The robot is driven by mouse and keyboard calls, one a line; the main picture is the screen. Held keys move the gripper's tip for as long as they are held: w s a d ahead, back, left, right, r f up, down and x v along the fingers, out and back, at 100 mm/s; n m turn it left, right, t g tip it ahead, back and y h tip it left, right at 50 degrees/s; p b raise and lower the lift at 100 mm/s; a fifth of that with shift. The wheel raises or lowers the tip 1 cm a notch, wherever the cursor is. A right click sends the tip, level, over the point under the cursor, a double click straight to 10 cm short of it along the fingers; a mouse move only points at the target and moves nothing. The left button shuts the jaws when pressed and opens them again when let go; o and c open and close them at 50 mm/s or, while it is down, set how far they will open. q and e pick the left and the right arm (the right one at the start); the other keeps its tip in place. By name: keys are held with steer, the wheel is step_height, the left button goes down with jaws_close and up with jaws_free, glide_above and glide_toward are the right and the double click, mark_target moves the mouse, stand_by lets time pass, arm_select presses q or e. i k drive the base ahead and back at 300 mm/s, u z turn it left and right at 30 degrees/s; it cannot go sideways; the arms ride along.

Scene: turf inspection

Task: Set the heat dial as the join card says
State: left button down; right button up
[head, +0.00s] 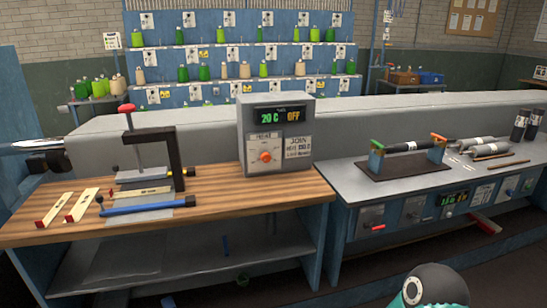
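A grey control box (275,135) stands at the back right of the wooden bench. Its display (280,116) reads 20 C in green and OFF in orange. Below it is a white dial plate with a round orange-red heat dial (265,156); its exact setting is too small to read. The join card (299,146) is on the box's front, right of the dial. It is headed JOIN, and the smaller lines below are not clearly legible. Neither of my grippers is in view. A rounded dark and teal part at the bottom edge looks like my own arm.
The wooden bench (225,197) holds a clamp press (150,150) with a red knob, a blue bar (150,207) and pale strips with red ends (82,205). A grey bench (345,193) on the right carries a dark roller stand. Bare wood lies before the box.

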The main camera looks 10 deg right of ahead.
mark_target(266, 157)
steer(key=i, duration=0.85)
steer(key=u, duration=0.05)
